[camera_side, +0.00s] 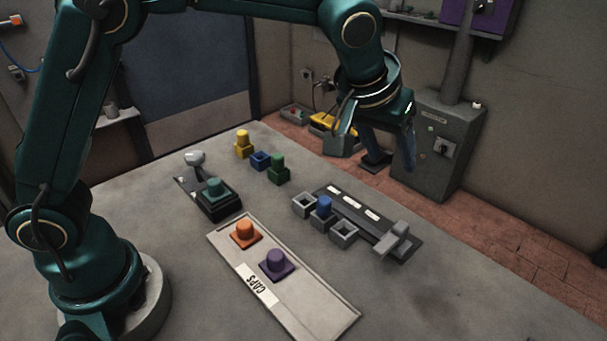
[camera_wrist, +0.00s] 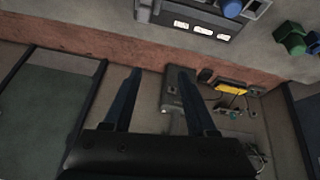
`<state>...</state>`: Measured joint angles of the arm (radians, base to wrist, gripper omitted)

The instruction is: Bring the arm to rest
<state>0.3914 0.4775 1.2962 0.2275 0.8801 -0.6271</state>
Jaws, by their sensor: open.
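The table (camera_side: 440,290) lies below and to the left. My gripper appears clear of everything on it.
A tray marked CAPS (camera_side: 315,307) holds an orange cap (camera_side: 244,231) and a purple cap (camera_side: 276,261). A press (camera_side: 216,200) holds a teal piece. The rack (camera_side: 372,222) has a blue piece (camera_side: 323,206) in its middle socket. A grey cabinet (camera_side: 436,145) stands behind.

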